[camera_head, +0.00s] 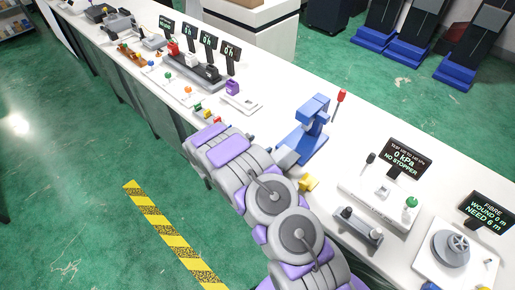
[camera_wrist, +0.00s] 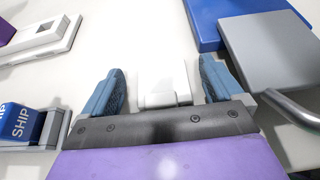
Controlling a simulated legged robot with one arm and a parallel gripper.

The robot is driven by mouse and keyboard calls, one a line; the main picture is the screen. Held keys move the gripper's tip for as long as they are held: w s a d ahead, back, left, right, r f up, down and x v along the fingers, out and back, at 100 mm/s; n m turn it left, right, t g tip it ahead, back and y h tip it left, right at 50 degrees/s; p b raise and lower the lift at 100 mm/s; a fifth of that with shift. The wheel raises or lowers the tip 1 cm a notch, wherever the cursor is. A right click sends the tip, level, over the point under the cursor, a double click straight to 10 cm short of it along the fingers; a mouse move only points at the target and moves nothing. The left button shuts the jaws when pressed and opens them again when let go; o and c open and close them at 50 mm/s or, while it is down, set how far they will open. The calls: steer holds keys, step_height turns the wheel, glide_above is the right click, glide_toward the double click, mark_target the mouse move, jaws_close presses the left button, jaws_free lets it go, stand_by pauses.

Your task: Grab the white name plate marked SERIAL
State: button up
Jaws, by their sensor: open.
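My gripper (camera_wrist: 162,68) shows in the wrist view with its two blue fingers spread apart. A small white plate-like piece (camera_wrist: 164,90) lies on the white bench between the fingers, with a gap to each side. No marking can be read on it, so I cannot tell if it says SERIAL. In the head view my arm reaches over the bench and hides the fingers and this piece.
The blue press (camera_head: 305,130) stands right of my gripper, and its grey plate (camera_wrist: 270,50) is close to the right finger. A blue SHIP block (camera_wrist: 20,122) is at the left. A white fixture (camera_wrist: 42,42) lies at the upper left. Yellow-black tape (camera_head: 165,230) marks the floor.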

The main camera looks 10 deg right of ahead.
steer(key=c, duration=1.1)
steer(key=shift+c, duration=0.2)
steer(key=shift+r, duration=0.15)
